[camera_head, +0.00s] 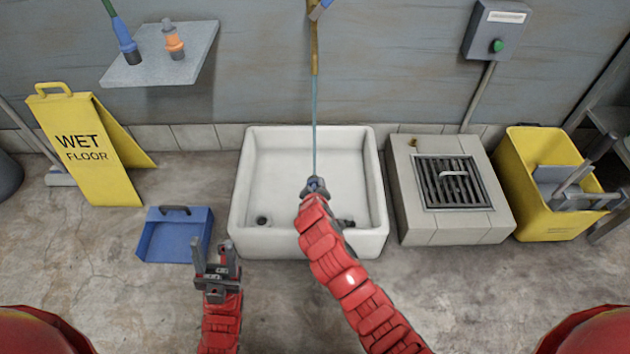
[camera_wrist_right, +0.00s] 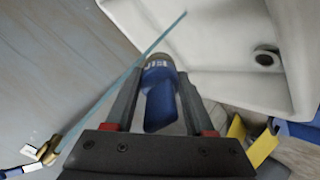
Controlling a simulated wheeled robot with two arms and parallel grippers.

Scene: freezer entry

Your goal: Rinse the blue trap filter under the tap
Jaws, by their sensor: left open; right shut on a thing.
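The blue trap filter (camera_wrist_right: 160,100) is held between the fingers of my right gripper (camera_wrist_right: 157,85), its tan-and-dark end pointing away from the wrist. In the head view my right gripper (camera_head: 314,186) is above the white sink (camera_head: 250,190), with only a little blue showing at its tip. A thin water stream (camera_head: 315,125) runs down from the brass tap (camera_head: 314,50) towards the filter. In the wrist view the stream passes close by the filter's end; I cannot tell whether it touches. My left gripper (camera_head: 214,258) is open and empty, in front of a blue dustpan (camera_head: 158,242).
A yellow wet-floor sign (camera_head: 85,145) stands at left below a grey shelf (camera_head: 150,72) holding blue and orange items. Right of the sink are a grated floor drain block (camera_head: 410,205) and a yellow bucket (camera_head: 530,185). A grey switch box (camera_head: 495,30) is on the wall.

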